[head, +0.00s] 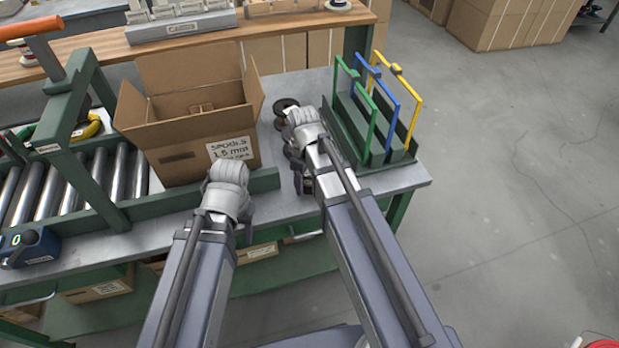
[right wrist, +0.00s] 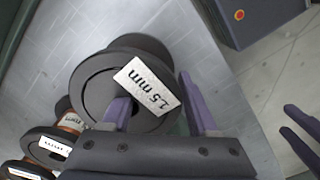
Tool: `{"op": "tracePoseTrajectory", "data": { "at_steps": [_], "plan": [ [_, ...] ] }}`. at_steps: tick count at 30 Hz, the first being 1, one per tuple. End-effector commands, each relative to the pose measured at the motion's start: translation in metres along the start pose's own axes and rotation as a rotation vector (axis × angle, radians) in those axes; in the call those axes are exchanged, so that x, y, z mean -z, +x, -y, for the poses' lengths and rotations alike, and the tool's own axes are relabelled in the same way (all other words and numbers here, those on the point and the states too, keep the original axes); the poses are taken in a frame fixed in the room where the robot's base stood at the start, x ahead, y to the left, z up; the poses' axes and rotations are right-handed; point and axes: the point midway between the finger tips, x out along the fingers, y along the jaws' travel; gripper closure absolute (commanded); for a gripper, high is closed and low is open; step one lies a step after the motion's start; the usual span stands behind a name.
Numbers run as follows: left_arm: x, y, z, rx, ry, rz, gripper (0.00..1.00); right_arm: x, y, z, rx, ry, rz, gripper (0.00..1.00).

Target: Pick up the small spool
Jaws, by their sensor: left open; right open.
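Several dark-flanged spools stand on the grey table beside the carton, partly hidden by my right arm in the head view; one dark spool (head: 286,104) shows at the far end. In the right wrist view a black spool (right wrist: 95,88) labelled "1.5 mm" lies close in front of my right gripper (right wrist: 152,90). The open fingers are near its label side, and one overlaps its flange in the picture. Spools with copper winding (right wrist: 45,148) are at lower left. I cannot tell which spool is the small one. My left gripper (head: 243,228) is open by the table's front edge.
An open carton (head: 190,135) labelled "SPOOLS 1.5 mm" stands left of the spools. A green rack (head: 380,135) with green, blue and yellow frames stands to the right. A roller conveyor (head: 75,190) lies at left. A low green rail (head: 265,180) runs before the carton.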

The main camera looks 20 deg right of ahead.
Motion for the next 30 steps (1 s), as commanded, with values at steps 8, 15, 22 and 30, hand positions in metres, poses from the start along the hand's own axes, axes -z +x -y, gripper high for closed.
{"op": "tracePoseTrajectory", "data": {
  "at_steps": [8,15,22,30],
  "plan": [
    [-0.0001,-0.0014,0.0001,0.0,0.0,0.0,0.48,0.0,-0.0014,0.0,0.0,0.0,0.0,0.55],
    [-0.0001,-0.0014,0.0001,0.0,0.0,0.0,0.48,0.0,-0.0014,-0.0001,0.0,0.0,0.0,0.82],
    [-0.0001,-0.0013,0.0001,0.0,0.0,0.0,0.48,0.0,-0.0014,0.0,0.0,0.0,0.0,1.0],
    [-0.0001,-0.0013,0.0001,0.0,0.0,0.0,0.48,0.0,-0.0013,0.0,0.0,0.0,0.0,1.0]
  ]
}}
